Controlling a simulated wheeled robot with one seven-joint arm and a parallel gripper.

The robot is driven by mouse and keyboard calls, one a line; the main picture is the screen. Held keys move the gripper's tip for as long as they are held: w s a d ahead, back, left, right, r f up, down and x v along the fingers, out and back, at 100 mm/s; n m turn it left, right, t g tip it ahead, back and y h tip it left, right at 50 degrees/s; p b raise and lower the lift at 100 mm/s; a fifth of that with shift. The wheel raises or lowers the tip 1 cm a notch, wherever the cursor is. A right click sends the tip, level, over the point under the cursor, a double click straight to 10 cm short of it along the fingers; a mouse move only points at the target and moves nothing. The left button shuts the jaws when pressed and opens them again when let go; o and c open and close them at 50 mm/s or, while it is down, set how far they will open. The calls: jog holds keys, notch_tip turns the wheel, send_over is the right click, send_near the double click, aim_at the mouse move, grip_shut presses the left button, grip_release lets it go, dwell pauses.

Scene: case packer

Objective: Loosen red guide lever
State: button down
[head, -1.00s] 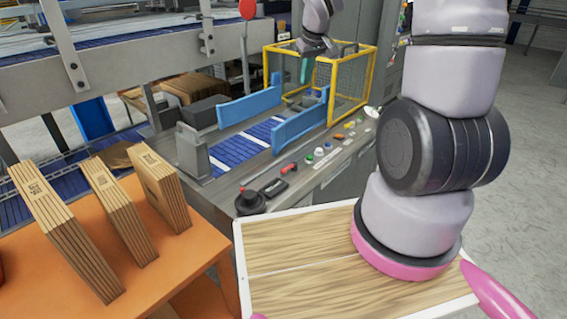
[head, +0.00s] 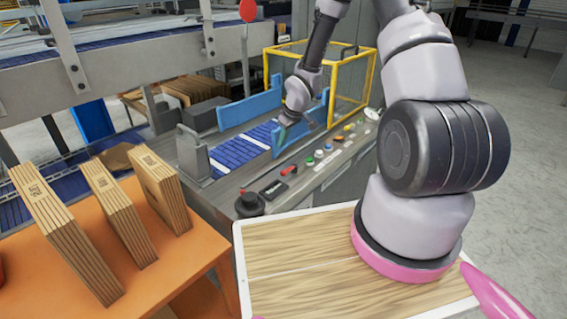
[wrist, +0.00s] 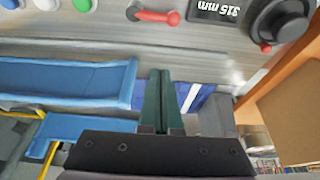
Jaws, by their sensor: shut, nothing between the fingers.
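The red guide lever (head: 289,170) lies on the grey control ledge, between the small display and the row of buttons. In the wrist view the red lever (wrist: 158,16) shows near the top edge, lying roughly sideways. My gripper (head: 283,132) is over the blue conveyor beside the near blue guide rail, behind the lever. In the wrist view its dark green fingers (wrist: 160,73) are shut with nothing between them, pointing toward the ledge. They are apart from the lever.
The display (wrist: 218,10) reads 315 mm. A black knob (head: 249,204) sits in front of it. Blue guide rails (head: 300,130) flank the blue conveyor (head: 237,152). A yellow mesh cage (head: 352,85) stands behind. Flat cartons (head: 118,205) stand on an orange table at left.

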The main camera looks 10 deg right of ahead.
jog(key=x, duration=1)
jog(key=shift+s+d+f, duration=0.2)
jog(key=shift+s+d, duration=0.65)
jog(key=shift+s, duration=0.15)
jog(key=shift+s+d+f, duration=0.15)
jog(key=shift+s+d, duration=0.2)
jog(key=shift+s, duration=0.2)
jog(key=shift+s+d, duration=0.1)
